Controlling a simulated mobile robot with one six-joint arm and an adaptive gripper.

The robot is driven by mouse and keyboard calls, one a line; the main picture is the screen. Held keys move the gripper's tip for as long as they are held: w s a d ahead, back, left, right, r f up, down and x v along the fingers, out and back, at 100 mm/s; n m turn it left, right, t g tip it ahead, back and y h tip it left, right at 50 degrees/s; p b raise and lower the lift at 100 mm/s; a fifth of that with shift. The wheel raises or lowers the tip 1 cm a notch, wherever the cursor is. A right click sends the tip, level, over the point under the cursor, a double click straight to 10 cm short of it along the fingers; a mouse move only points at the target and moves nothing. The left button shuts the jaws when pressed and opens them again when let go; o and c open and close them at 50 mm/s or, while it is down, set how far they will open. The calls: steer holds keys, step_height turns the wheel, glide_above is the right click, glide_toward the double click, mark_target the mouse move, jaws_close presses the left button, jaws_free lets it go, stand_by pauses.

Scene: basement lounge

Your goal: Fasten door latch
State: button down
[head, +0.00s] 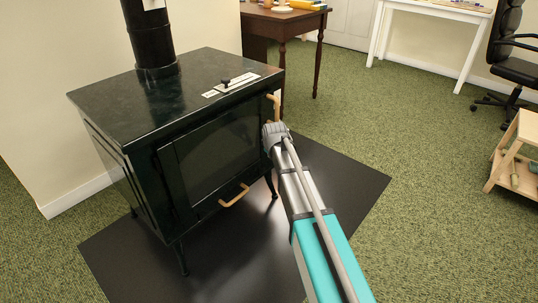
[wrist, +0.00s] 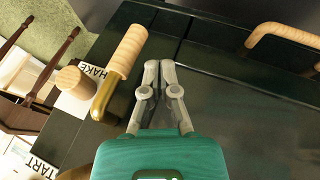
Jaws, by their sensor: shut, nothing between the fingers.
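The dark green stove (head: 130,105) stands on a black floor plate, and its front door (head: 210,155) lies flush with the front as far as I can see. The door latch handle (head: 275,103), a pale ribbed grip on a brass stem, is at the front's right edge. In the wrist view the latch handle (wrist: 127,52) is left of my fingers, apart from them in the picture. My gripper (wrist: 159,64) is shut and empty, its tips over the dark stove front. In the head view my gripper (head: 271,132) is just below the latch handle; its fingertips are hard to make out.
A lower pale handle (head: 235,196) sticks out of the stove front; a similar handle (wrist: 283,34) shows in the wrist view. A round wooden knob (wrist: 71,80) is beside the latch. A wooden table (head: 285,22) stands behind. Carpet to the right (head: 430,160) is clear.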

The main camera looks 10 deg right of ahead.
steer(key=shift+s+a, duration=0.1)
stand_by(0.3)
steer(key=s+a+r+p, duration=0.2)
steer(key=s+a, duration=0.4)
steer(key=s, duration=0.6)
steer(key=shift+a, duration=0.15)
steer(key=shift+r, duration=0.1)
stand_by(0.3)
steer(key=s+d+r+m+g+p, duration=0.3)
steer(key=s+d+r+m+p, duration=0.3)
steer(key=s, duration=0.4)
steer(key=s+d+r+m+g+p, duration=0.35)
steer(key=s+d+p, duration=0.35)
steer(key=s, duration=0.3)
step_height(320, 180, up, 38)
steer(key=p, duration=3.6)
steer(key=shift+w+d+f+p, duration=0.15)
steer(key=shift+w+f+p, duration=0.1)
steer(key=shift+p, duration=0.1)
